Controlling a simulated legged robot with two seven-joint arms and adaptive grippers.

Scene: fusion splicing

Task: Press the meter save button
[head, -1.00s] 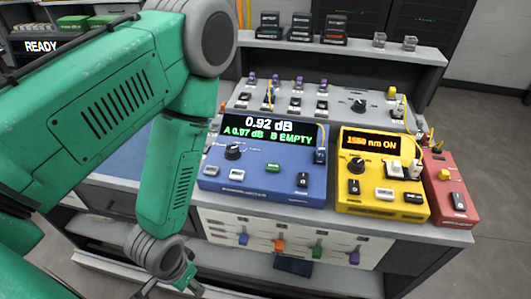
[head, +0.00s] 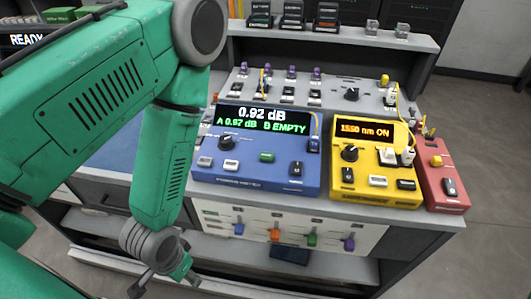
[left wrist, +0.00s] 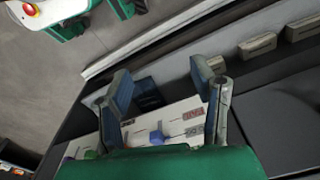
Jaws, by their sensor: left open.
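The blue power meter (head: 255,186) sits on the bench, right of my left arm. Its screen (head: 263,120) reads 0.92 dB, A 0.97 dB, B EMPTY. On its front are a black knob (head: 226,142), two pale buttons (head: 204,161) at the left, a green button (head: 267,157) and a black switch (head: 297,168). The small button labels are too small to read. My left gripper (head: 165,281) hangs low in front of the bench, below and left of the meter, touching no button. In the left wrist view its fingers (left wrist: 158,88) are apart and empty. My right gripper is out of view.
A yellow light source (head: 372,199) reading 1550 nm ON and a red box (head: 443,190) stand right of the meter. A grey panel (head: 335,90) with cables lies behind. Coloured sliders (head: 274,235) line the bench front below the meter. A shelf ledge runs along the back.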

